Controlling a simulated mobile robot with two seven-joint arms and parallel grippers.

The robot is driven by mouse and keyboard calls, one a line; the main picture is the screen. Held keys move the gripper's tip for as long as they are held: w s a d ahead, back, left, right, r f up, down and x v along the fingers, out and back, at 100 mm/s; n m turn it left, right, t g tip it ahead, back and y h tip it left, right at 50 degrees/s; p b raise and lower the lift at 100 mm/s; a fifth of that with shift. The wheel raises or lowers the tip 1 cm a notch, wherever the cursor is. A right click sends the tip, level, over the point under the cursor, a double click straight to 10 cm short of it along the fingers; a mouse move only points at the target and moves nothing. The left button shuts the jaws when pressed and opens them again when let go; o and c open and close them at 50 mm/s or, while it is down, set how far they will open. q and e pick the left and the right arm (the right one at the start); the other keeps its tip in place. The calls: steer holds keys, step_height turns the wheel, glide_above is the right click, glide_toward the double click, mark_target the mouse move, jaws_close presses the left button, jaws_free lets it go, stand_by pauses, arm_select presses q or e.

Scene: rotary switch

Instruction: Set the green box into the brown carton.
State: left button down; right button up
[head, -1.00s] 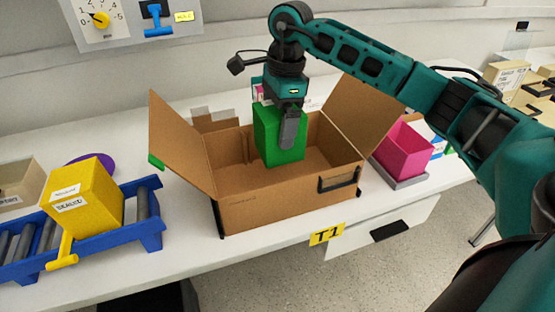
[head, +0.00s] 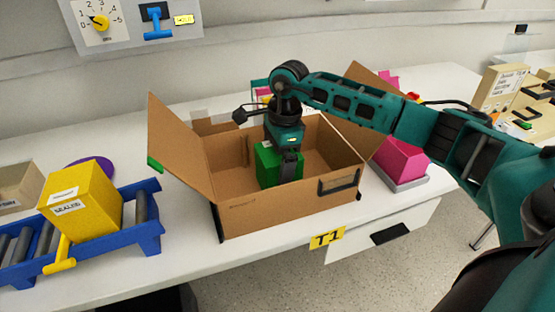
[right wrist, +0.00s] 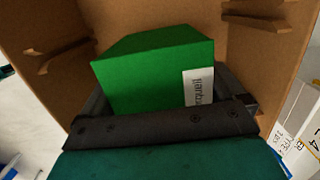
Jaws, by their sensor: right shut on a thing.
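The brown carton (head: 250,208) stands open on the white table, with flaps spread to the left and right. The green box (head: 266,168) is inside the carton's opening, its lower part hidden behind the front wall. My right gripper (head: 288,172) is shut on the green box and reaches down into the carton from above. In the right wrist view the green box (right wrist: 150,72) sits between the dark fingers, with a white label on its face and carton walls (right wrist: 262,50) around it. I cannot tell whether the box touches the carton floor. My left gripper is not in view.
A yellow box (head: 84,200) sits on a blue roller conveyor (head: 148,235) at the left. A pink bin (head: 400,160) stands close to the carton's right. A panel with a rotary dial (head: 100,22) is on the back wall. The table front carries a T1 label (head: 326,238).

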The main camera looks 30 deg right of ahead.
steer(key=o, duration=1)
steer(key=shift+f, duration=0.15)
steer(key=shift+c, duration=0.2)
steer(key=shift+r, duration=0.25)
steer(key=r, duration=0.4)
steer(key=d+r, duration=0.1)
steer(key=r, duration=0.6)
steer(key=shift+s+d+r+p, duration=0.15)
steer(key=shift+d+r+p, duration=0.15)
steer(key=shift+r, duration=0.1)
steer(key=shift+s+a, duration=0.1)
